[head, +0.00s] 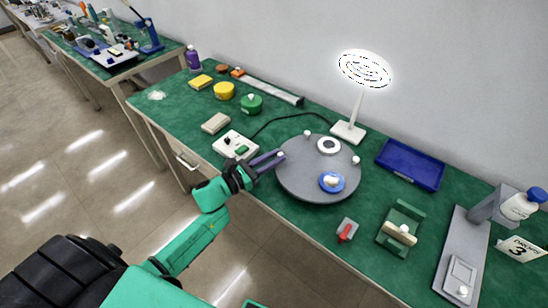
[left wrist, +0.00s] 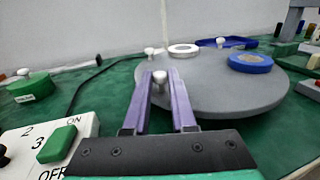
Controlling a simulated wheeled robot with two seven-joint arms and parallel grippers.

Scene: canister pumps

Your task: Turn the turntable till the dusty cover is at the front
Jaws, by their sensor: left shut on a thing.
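The round grey turntable (head: 305,178) lies flat on the green bench and also shows in the left wrist view (left wrist: 215,95). It carries a white ring-shaped piece (head: 328,145) at its back and a blue round piece (head: 332,182) with a white top at its front right. I cannot tell which is the dusty cover; no dust shows clearly. White knobs stand on the rim, one at the back (head: 307,133) and one at the right (head: 356,160). My left gripper (head: 281,155) is shut on a rim knob (left wrist: 160,77) at the turntable's left. My right gripper is not in view.
A white switch box (head: 235,145) with a green button is left of my left gripper. A ring lamp (head: 348,131) and blue tray (head: 411,165) stand behind. A red-handled block (head: 346,231), green fixture (head: 401,228) and grey stand (head: 462,255) are to the right.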

